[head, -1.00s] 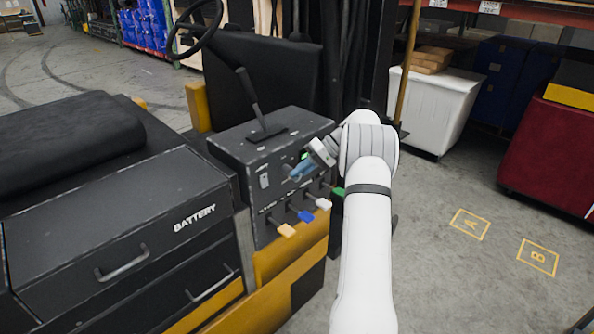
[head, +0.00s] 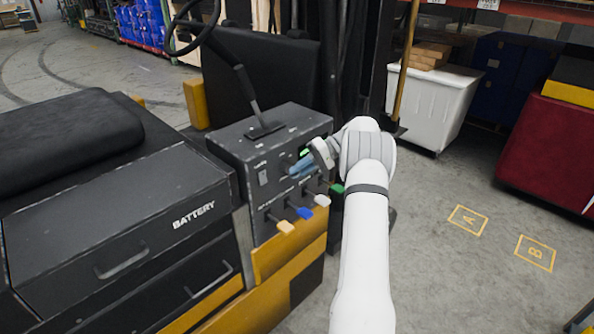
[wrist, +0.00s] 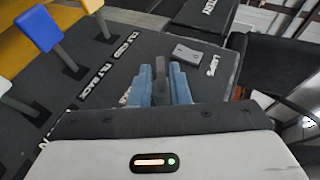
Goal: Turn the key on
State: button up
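The forklift's dark control console (head: 232,152) stands left of my arm in the head view. My gripper (head: 298,168) is at its front face, beside the rocker switch. In the wrist view, the blue-grey fingers of my gripper (wrist: 161,88) reach to the panel and stand on both sides of a narrow dark key (wrist: 161,70). I cannot read the key's turned position.
The rocker switch (wrist: 186,54) sits close to the fingers. Yellow (head: 285,227), blue (head: 304,213), white (head: 322,201) and green (head: 337,188) levers stick out below my gripper. A tall black lever (head: 247,95) rises from the console top. Open floor lies to the right.

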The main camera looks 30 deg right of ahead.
jog(key=shift+o, duration=1.2)
jog(key=shift+r, duration=0.1)
jog(key=shift+d, duration=0.1)
jog(key=b+v, duration=0.1)
jog(key=v, duration=0.6)
jog(key=shift+d, duration=0.3)
jog(key=shift+r, duration=0.1)
